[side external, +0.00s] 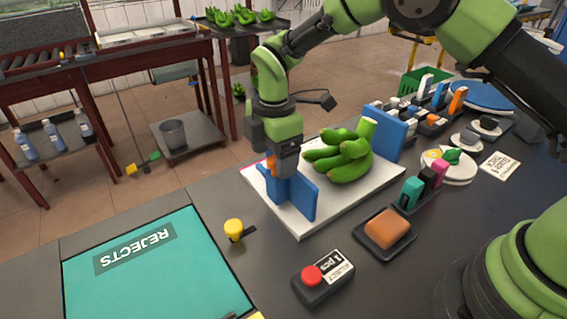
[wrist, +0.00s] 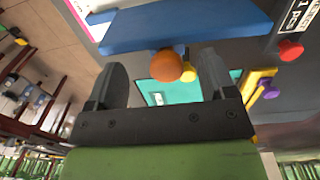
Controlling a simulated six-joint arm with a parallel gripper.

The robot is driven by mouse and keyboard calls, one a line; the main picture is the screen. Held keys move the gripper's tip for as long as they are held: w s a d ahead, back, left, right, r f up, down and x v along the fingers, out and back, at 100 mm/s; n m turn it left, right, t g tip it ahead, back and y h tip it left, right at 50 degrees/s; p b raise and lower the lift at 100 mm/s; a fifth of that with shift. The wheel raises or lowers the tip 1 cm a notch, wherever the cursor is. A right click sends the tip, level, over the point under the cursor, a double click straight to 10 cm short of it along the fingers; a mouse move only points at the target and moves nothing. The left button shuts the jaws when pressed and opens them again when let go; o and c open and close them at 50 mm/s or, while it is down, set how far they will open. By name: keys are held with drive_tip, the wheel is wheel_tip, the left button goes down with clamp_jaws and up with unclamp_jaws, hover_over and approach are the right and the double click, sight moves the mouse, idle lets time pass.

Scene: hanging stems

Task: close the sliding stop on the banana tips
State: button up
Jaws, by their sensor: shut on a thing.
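The sliding stop is an upright blue plate (side external: 298,197) with an orange knob (side external: 272,161), standing at the near left of a white board (side external: 362,196). A green banana hand (side external: 346,160) lies on the board, tips toward the plate. In the side view the tips appear a little apart from the plate. My gripper (side external: 280,168) is shut on the orange knob, behind the plate. In the wrist view the knob (wrist: 166,66) shows between the fingers of my gripper (wrist: 163,80), with the blue plate (wrist: 185,24) beyond. The bananas are hidden there.
A second blue plate (side external: 389,134) stands at the board's far end, by the banana stem. A yellow knob (side external: 234,228) is left of the board. A red-button box (side external: 322,282) and a sponge tray (side external: 383,234) sit in front. The teal rejects area (side external: 150,285) is left.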

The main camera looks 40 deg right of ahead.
drive_tip(key=shift+s+f, duration=0.4)
drive_tip(key=shift+f, duration=0.45)
drive_tip(key=shift+w+r, duration=0.1)
drive_tip(key=shift+r, duration=3.9)
drive_tip(key=shift+c, duration=0.3)
drive_tip(key=shift+d+r, duration=0.1)
drive_tip(key=s+d+r+m+t+y, duration=0.1)
drive_tip(key=s+d+r+m, duration=0.3)
drive_tip(key=r, duration=0.3)
drive_tip(key=s+d+r+m+t, duration=0.2)
drive_tip(key=s+r+m, duration=0.3)
drive_tip(key=r, duration=0.1)
drive_tip(key=s+d+m+t, duration=0.2)
drive_tip(key=s+m, duration=0.4)
drive_tip(key=s, duration=0.1)
drive_tip(key=s+d+r+m+t, duration=0.1)
drive_tip(key=s+d+m, duration=0.1)
drive_tip(key=s+m, duration=0.5)
drive_tip(key=shift+s+r+t+y, duration=0.15)
drive_tip(key=shift+s+t+y, duration=0.25)
drive_tip(key=shift+s, duration=0.2)
